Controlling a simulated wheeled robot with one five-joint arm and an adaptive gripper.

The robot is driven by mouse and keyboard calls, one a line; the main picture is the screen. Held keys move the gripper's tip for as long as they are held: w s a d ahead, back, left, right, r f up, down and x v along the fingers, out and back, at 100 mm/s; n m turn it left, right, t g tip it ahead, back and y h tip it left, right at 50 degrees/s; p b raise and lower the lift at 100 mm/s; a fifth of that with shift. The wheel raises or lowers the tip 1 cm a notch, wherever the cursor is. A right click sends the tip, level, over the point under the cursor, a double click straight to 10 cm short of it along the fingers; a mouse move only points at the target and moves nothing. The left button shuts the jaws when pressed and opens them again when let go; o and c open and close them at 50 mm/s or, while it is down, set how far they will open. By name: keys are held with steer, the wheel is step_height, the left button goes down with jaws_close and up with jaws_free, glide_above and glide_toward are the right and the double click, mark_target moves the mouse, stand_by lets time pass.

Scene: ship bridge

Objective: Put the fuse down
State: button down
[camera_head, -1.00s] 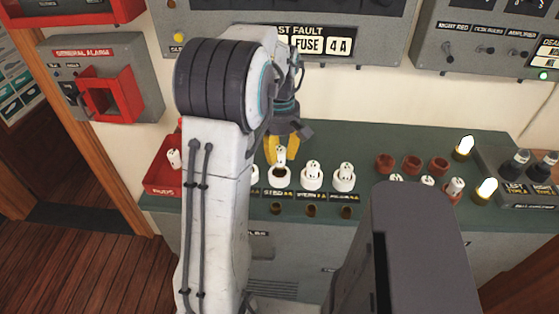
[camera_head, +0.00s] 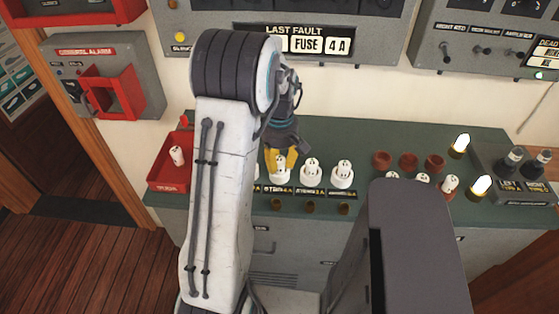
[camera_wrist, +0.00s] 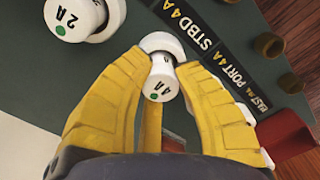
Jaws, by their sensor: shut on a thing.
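My gripper (camera_head: 281,158) has yellow fingers closed on a white fuse (camera_wrist: 160,84) marked 4 A with a green dot. In the head view the fuse (camera_head: 280,168) is upright at the leftmost clearly visible white holder on the green counter, by the STBD label. Its low end meets or overlaps the holder's ring; I cannot tell whether it is fully seated. In the wrist view a STBD 4 A label (camera_wrist: 192,27) lies beside the fuse's far end. The fingers and arm hide part of the holder.
White holders with fuses (camera_head: 311,172) (camera_head: 342,174) stand just right. A 2 A fuse (camera_wrist: 75,15) is close by in the wrist view. A red tray (camera_head: 160,187) holds a loose fuse at left. Brown sockets (camera_head: 408,161) and lit lamps (camera_head: 459,144) are further right.

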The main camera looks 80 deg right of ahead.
mark_target(280, 159)
steer(key=shift+f, duration=0.2)
steer(key=c, duration=1)
jaws_free()
steer(key=shift+c, duration=0.2)
steer(key=shift+r, duration=0.15)
steer(key=shift+r, duration=0.6)
step_height(280, 159, up, 11)
steer(key=b, duration=0.3)
steer(key=shift+r, duration=0.15)
